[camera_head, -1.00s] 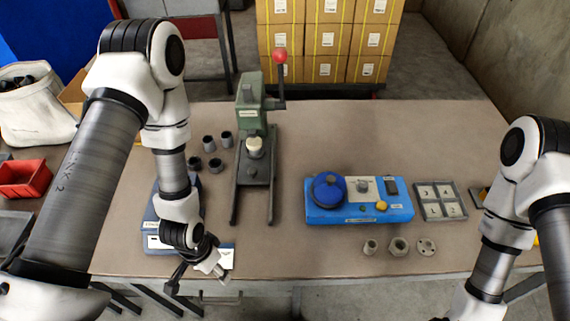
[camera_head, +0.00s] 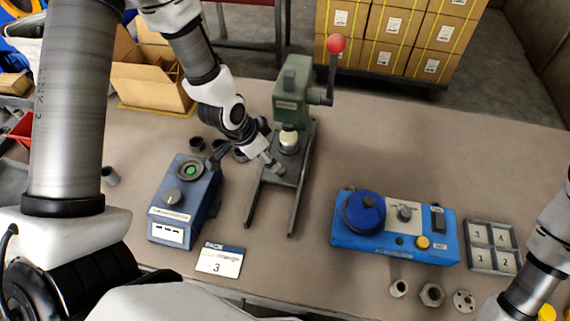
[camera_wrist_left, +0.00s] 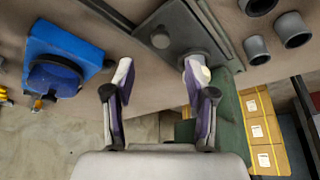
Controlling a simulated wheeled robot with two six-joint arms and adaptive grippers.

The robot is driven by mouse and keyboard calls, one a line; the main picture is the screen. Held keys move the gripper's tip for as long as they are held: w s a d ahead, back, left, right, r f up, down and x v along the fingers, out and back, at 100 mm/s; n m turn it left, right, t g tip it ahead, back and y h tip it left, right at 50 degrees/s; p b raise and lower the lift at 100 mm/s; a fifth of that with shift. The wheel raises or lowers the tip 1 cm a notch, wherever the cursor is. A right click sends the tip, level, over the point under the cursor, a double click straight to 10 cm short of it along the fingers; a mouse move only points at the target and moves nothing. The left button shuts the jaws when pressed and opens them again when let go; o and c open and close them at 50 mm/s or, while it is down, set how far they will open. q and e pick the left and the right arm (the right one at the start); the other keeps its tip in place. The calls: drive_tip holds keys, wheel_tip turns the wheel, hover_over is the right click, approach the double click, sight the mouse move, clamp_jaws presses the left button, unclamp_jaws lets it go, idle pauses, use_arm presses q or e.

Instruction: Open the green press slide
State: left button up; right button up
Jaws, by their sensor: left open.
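The green press (camera_head: 293,85) stands at the back middle of the table, with a lever ending in a red knob (camera_head: 336,44). Its dark grey slide (camera_head: 290,164) lies low between two rails, under a pale round block (camera_head: 289,139). In the left wrist view the slide (camera_wrist_left: 183,24) shows a small round knob (camera_wrist_left: 160,39). My left gripper (camera_head: 244,165) is open and empty at the left front of the slide. In the left wrist view the fingers (camera_wrist_left: 160,78) are spread, with the knob in the gap's direction; contact cannot be told. My right gripper is out of view.
A blue-grey box (camera_head: 183,205) with a green button and a card (camera_head: 220,260) lie left. Grey cups (camera_head: 197,144) sit behind my left gripper. A bright blue device (camera_head: 394,228) and a numbered tray (camera_head: 493,246) lie right. The table between press and blue device is clear.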

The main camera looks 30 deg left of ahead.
sight(280, 170)
use_arm(q)
drive_tip(key=p+x, duration=0.1)
drive_tip(key=x, duration=0.7)
drive_tip(key=shift+w+f, duration=0.15)
drive_tip(key=shift+w, duration=0.05)
drive_tip(key=shift+s, duration=0.1)
clamp_jaws()
